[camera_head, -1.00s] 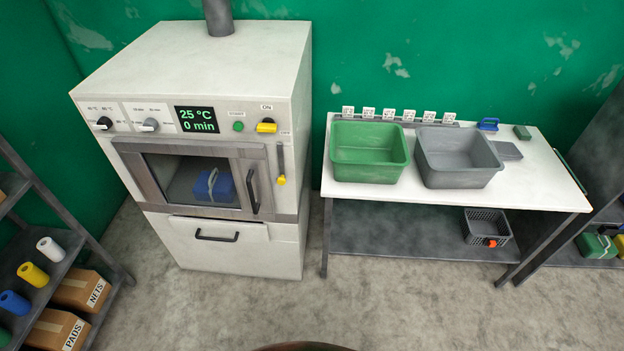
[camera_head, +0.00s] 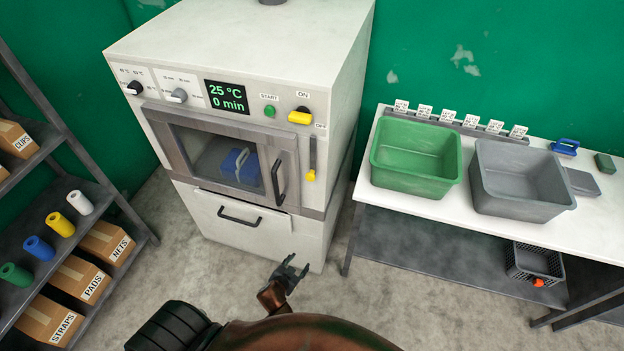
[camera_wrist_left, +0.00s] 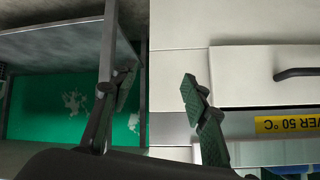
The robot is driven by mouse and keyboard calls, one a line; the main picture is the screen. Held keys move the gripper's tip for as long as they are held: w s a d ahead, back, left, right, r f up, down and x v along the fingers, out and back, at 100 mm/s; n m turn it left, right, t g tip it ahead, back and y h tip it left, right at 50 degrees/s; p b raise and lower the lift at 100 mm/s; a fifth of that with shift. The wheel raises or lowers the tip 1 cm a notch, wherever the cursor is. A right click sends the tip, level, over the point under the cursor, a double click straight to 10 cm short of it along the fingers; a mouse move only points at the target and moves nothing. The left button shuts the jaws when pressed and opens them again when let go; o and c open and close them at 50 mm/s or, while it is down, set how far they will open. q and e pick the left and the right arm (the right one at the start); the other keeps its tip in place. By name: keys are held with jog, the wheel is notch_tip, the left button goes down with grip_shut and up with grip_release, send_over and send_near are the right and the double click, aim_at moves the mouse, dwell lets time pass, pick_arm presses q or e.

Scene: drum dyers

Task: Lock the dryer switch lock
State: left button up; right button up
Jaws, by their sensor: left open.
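The white dryer (camera_head: 240,60) stands left of centre in the head view, its screen reading 25 °C and 0 min. A yellow-handled switch (camera_head: 299,118) sits by the ON and OFF labels. Below it, a grey bar with a yellow end (camera_head: 311,174) hangs beside the door; I cannot tell which part is the lock. My left gripper (camera_head: 292,267) is open and empty, low in front of the dryer, well below the switch. Its spread fingers (camera_wrist_left: 158,90) also show in the left wrist view, near the dryer's lower front. My right gripper is not in view.
The closed dryer door (camera_head: 220,155) has a blue item (camera_head: 238,166) behind its glass. A drawer handle (camera_head: 240,216) sticks out below. A table (camera_head: 590,215) with green (camera_head: 415,160) and grey bins (camera_head: 520,180) stands right. A shelf (camera_head: 85,195) stands left. Floor between is clear.

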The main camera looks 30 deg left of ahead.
pick_arm(q)
jog(key=w+a+r+t+y+b, duration=0.15)
jog(key=w+r, duration=0.25)
jog(key=r, duration=0.5)
jog(key=w+r+t, duration=0.3)
jog(key=w+r, duration=0.1)
jog(key=r, duration=0.5)
jog(key=n+t+y, duration=0.1)
jog(key=t+y, duration=0.1)
jog(key=t, duration=0.1)
send_near(310, 179)
jog(key=x, duration=0.3)
jog(key=shift+h, duration=0.25)
jog(key=x, duration=0.6)
jog(key=shift+w+a+r, duration=0.15)
jog(key=shift+w+a, duration=0.2)
jog(key=shift+w, duration=0.4)
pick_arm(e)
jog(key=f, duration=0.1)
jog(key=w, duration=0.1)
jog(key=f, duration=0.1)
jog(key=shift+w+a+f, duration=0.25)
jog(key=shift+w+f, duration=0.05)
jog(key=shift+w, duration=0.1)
pick_arm(q)
jog(key=shift+c, duration=0.7)
jog(key=c, duration=1)
grip_shut()
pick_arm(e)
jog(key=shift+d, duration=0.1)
